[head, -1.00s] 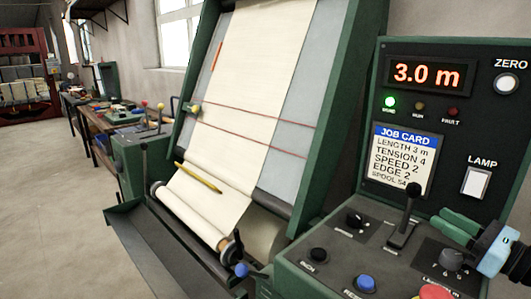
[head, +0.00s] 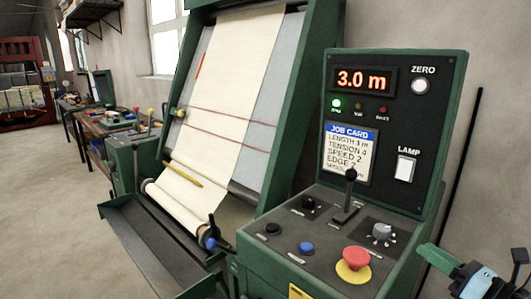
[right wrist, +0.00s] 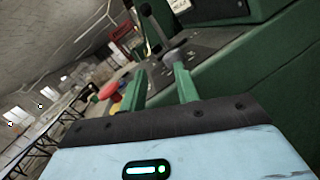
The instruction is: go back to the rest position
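My right gripper (head: 437,258) shows at the lower right edge of the head view, just right of the control console (head: 262,262). It also shows in the right wrist view (right wrist: 159,80), where its two green fingers stand apart with nothing held between them. The console's top and lever are seen beyond the fingers there. My left gripper is in neither view.
The console carries a black lever (head: 347,198), a red mushroom button (head: 355,258), a grey knob (head: 381,232) and a display reading 3.0 m (head: 364,80). Cream cloth (head: 225,92) runs down the machine left of it. The floor (head: 50,210) at left is clear.

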